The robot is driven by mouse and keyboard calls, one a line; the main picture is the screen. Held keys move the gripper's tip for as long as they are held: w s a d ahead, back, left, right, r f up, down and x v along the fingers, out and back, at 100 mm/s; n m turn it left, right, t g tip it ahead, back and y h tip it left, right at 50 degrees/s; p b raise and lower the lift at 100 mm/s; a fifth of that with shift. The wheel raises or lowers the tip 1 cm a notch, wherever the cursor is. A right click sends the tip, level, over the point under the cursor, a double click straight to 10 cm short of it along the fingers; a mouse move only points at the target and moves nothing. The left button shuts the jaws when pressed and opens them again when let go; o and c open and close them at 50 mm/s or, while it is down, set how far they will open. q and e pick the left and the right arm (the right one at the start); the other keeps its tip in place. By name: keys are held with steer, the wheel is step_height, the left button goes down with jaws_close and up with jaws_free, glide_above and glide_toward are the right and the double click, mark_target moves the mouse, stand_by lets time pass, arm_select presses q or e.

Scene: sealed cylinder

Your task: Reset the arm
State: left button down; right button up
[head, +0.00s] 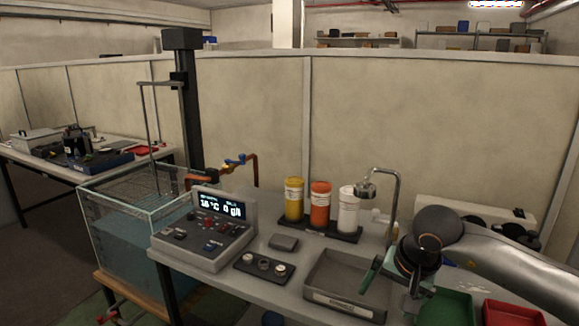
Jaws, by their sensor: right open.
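My right arm reaches in from the right edge. Its gripper (391,282) hangs over the right part of the grey bench, beside the right wall of a grey tray (318,298). The jaws look open, with nothing seen between them. A slim dark green piece slants down at the gripper's left; I cannot tell whether it is a finger or a separate thing. My left gripper does not show. Yellow (293,200), orange (320,203) and white (347,209) cylinders stand upright in a dark rack (318,231), apart from the gripper.
A control box (205,240) with a lit display stands left of the tray, beside a glass water tank (125,240). A curved metal tap (396,200) rises behind my gripper. Green (445,308) and red (510,313) bins sit at the front right. A small button panel (264,267) lies mid-bench.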

steer(key=s+a+f+m+g+y+p, duration=0.1)
steer(key=s+a+m+g+y, duration=0.15)
steer(key=s+a+y, duration=0.45)
steer(key=s+a+f+m+g+y+p, duration=0.1)
steer(key=s+a+m+g+y, duration=0.15)
steer(key=a, duration=0.85)
steer(key=s+a+r+m+t+y+p, duration=0.3)
steer(key=a+r+m+y, duration=0.5)
steer(key=m, duration=0.6)
steer(key=w+d+f+m+t+h, duration=0.2)
steer(key=d+f+m+t+h, duration=0.35)
steer(key=m, duration=0.95)
steer(key=w+d+f+m+t+h, duration=0.25)
steer(key=d+f+m+t, duration=0.5)
steer(key=m, duration=0.65)
arm_select(q)
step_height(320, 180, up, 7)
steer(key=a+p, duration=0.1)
steer(key=p, duration=0.1)
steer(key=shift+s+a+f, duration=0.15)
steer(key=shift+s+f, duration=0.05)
arm_select(e)
steer(key=s+d+f+m+g+h, duration=0.5)
steer(key=s+d+f+m+h, duration=0.3)
steer(key=s+d+f+m, duration=0.3)
steer(key=s+f+m, duration=0.4)
steer(key=f, duration=0.1)
steer(key=shift+f+m, duration=0.15)
steer(key=shift+m, duration=0.15)
steer(key=shift+s, duration=0.1)
